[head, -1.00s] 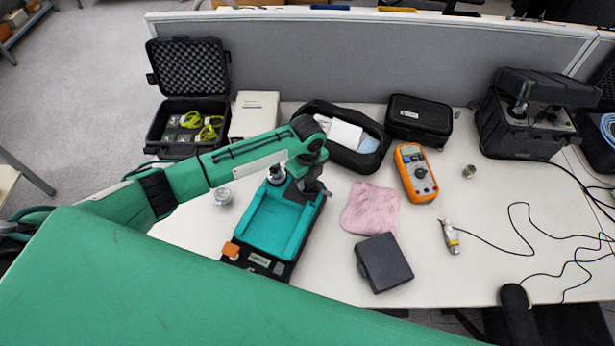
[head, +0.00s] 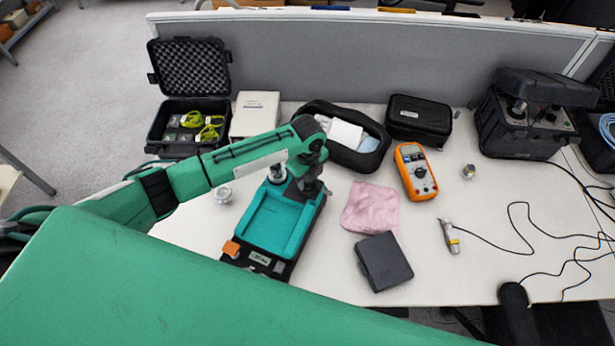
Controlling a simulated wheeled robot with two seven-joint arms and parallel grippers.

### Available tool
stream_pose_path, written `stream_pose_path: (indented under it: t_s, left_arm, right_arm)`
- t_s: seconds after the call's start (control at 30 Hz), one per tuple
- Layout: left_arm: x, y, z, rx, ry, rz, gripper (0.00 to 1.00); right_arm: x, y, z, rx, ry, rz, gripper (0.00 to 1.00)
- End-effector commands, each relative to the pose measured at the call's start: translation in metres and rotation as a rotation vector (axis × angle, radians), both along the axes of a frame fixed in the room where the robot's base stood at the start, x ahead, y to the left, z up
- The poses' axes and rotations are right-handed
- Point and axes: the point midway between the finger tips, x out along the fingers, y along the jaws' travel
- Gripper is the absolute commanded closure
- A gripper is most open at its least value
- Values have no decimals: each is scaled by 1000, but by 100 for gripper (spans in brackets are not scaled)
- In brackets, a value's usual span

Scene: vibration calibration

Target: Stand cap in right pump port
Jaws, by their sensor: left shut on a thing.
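The pump, a teal tray-like unit in a black housing (head: 273,226), lies on the table left of centre in the head view. My left gripper (head: 313,191) points down over the right of that far end. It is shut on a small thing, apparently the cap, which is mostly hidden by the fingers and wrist. The right port is hidden beneath the gripper, so I cannot tell whether the cap touches it. My right gripper is not in view.
A small clear-and-silver piece (head: 223,195) lies left of the pump. An open black pouch (head: 365,160) sits just behind my gripper. A pink cloth (head: 370,207), black box (head: 384,262) and orange multimeter (head: 416,171) lie to the right.

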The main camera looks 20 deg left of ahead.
Motion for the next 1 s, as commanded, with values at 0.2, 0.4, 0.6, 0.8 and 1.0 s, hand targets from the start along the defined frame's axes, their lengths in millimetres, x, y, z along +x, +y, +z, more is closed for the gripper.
stream_pose_path:
  t_s: [0.2,0.4,0.6,0.8,1.0]
  left_arm:
    - [-8,0,-13,3,18,1,48]
    - [-9,1,-13,6,21,1,36]
    - [-9,2,-13,7,23,1,36]
    - [-9,2,-12,9,24,1,36]
    - [-6,1,7,6,17,0,36]
  right_arm:
    - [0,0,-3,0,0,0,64]
    - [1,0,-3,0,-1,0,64]
    - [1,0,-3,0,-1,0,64]
    - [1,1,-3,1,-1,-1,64]
    - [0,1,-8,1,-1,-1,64]
